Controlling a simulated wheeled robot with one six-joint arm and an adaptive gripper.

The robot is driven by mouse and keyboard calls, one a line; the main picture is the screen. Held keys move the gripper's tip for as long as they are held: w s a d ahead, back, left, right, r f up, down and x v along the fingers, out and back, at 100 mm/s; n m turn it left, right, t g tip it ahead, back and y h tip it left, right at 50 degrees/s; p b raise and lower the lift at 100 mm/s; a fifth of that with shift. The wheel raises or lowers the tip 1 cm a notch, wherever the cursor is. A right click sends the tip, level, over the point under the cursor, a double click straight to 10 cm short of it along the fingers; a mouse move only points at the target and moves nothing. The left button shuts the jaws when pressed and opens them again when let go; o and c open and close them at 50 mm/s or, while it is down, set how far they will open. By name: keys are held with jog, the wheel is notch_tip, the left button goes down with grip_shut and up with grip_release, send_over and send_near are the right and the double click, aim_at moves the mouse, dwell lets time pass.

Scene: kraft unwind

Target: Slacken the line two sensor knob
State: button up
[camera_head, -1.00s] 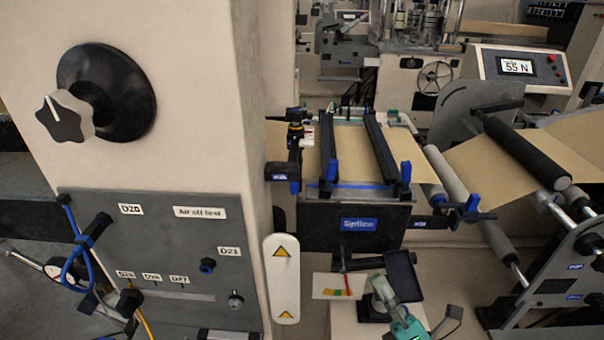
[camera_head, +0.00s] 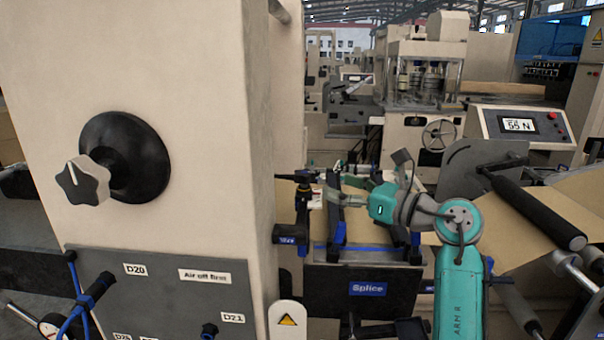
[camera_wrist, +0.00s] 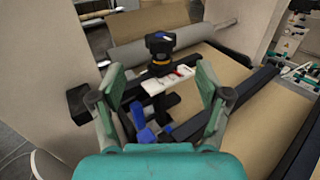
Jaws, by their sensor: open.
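A small black knob with an orange-yellow band (camera_wrist: 160,43) stands on top of a bracket at the web edge. A white scale plate with a red mark (camera_wrist: 167,80) sits just below it. The knob also shows in the head view (camera_head: 303,178), left of the splice table. No label I can read ties it to line two. My gripper (camera_wrist: 160,86) is open and empty, with the knob and plate seen between its fingers but apart from them. In the head view my gripper (camera_head: 366,174) is to the right of the knob, above the splice table.
A blue clamp lever (camera_wrist: 146,130) and black rails (camera_wrist: 285,140) lie close below and right of the bracket. The beige cabinet (camera_head: 160,60) with a large grey star knob (camera_head: 83,184) stands left. A tension display (camera_head: 519,125) is back right.

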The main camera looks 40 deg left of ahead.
aim_at(301, 172)
jog(key=a, duration=1.1)
jog(key=shift+w+r, duration=0.15)
jog(key=shift+w, duration=0.25)
jog(key=c, duration=1.2)
jog(key=n+g, duration=0.1)
jog(key=g, duration=0.1)
jog(key=shift+n+g, duration=0.3)
jog(key=shift+n, duration=0.1)
jog(key=shift+s+n+g+h, duration=0.15)
jog(key=shift+n+g+h, duration=0.25)
jog(key=shift+n+g, duration=1.25)
jog(key=shift+m+g, duration=0.25)
jog(key=shift+g, duration=0.2)
